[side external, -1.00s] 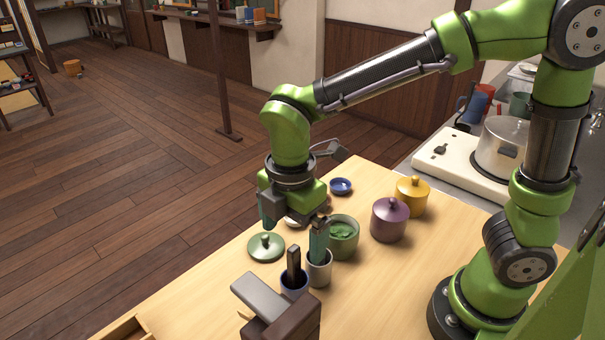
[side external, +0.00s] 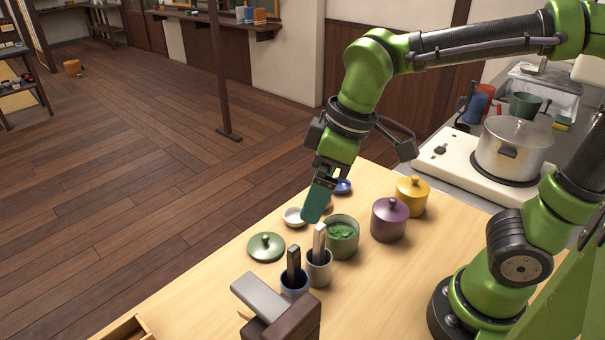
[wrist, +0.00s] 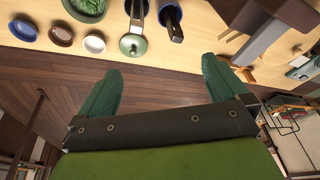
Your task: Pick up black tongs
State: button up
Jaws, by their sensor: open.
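The black tongs (side external: 293,262) stand upright in a small dark blue cup (side external: 296,283) near the table's front; in the wrist view the tongs (wrist: 175,27) show at the top, right of centre. My gripper (side external: 312,215) is open and empty, tilted above the table behind the cups and apart from the tongs. In the wrist view, my gripper's two teal fingers (wrist: 157,66) are spread wide, with floor seen between them. The lower part of the tongs is hidden inside the cup.
Beside the blue cup, a grey cup (side external: 319,274) holds pale tongs (side external: 320,240). A green pot (side external: 343,247), green lid (side external: 266,250), white bowl (side external: 294,218), purple pot (side external: 389,222) and yellow pot (side external: 412,197) stand nearby.

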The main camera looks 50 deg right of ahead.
jog(key=s+d+m+t, duration=0.1)
jog(key=d+m, duration=0.2)
jog(key=s+d+m+t, duration=0.1)
jog(key=d+m+t, duration=0.1)
jog(key=d+m, duration=0.1)
jog(key=s+d+m+t, duration=0.1)
jog(key=s+d+m, duration=0.1)
jog(key=d+m, duration=0.1)
jog(key=shift+r+m, duration=0.3)
jog(key=shift+c, duration=0.6)
jog(key=shift+d+r+t, duration=0.2)
jog(key=shift+t, duration=0.2)
jog(key=shift+c, duration=1.3)
jog(key=c, duration=0.5)
